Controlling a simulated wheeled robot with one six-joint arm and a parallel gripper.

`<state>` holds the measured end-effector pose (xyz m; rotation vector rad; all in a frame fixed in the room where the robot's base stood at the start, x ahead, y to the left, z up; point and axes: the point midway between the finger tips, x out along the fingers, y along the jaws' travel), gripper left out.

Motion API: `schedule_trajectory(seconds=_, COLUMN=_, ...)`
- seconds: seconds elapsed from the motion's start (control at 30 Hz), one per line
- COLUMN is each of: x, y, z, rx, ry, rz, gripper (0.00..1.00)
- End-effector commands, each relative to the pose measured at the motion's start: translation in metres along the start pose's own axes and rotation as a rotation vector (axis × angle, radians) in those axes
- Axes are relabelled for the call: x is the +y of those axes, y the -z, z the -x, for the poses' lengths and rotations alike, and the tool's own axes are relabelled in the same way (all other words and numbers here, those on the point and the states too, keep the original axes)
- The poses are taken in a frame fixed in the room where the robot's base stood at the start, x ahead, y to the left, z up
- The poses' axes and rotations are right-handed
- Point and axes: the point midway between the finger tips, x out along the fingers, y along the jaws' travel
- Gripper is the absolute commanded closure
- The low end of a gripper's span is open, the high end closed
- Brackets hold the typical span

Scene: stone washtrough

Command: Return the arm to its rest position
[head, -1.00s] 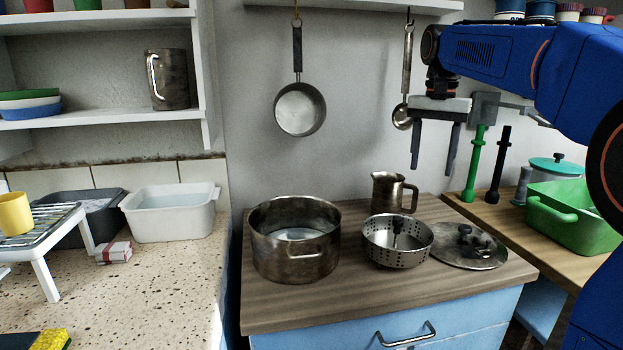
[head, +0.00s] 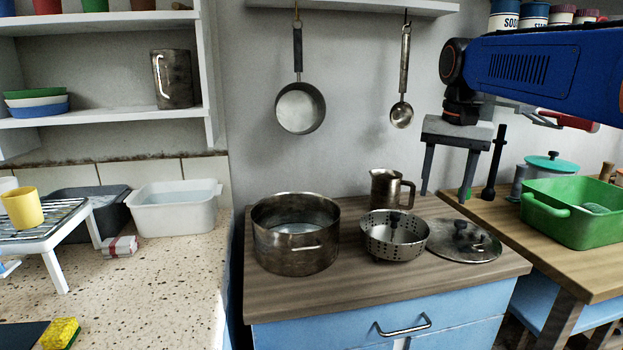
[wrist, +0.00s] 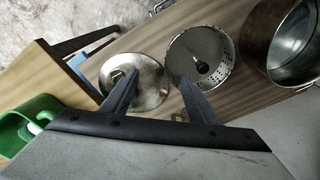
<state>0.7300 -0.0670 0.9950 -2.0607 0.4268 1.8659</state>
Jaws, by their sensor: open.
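My gripper (head: 445,185) is open and empty. Its two fingers point down in the air above the back right of the wooden worktop, near the lid. My blue arm reaches in from the right edge of the head view. In the wrist view my gripper (wrist: 158,92) has its fingers spread above the metal lid (wrist: 148,85) and the perforated colander (wrist: 217,58). Nothing is between the fingers.
A steel pot (head: 296,250), a colander (head: 395,237), a metal jug (head: 385,192) and a lid (head: 470,243) stand on the worktop. A ladle (head: 402,112) and a saucepan (head: 300,107) hang on the wall. A green basin (head: 570,222) stands at right.

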Motion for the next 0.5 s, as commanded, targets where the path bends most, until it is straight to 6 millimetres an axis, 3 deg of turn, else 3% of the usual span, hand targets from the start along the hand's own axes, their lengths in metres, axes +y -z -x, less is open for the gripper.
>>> schedule_trajectory(seconds=0.27, x=0.035, y=-0.07, z=-0.04, rx=0.082, ry=0.034, rz=0.124, gripper=0.46)
schedule_trajectory(seconds=0.5, x=0.064, y=-0.129, z=-0.088, rx=0.156, ry=0.055, rz=0.233, gripper=0.46)
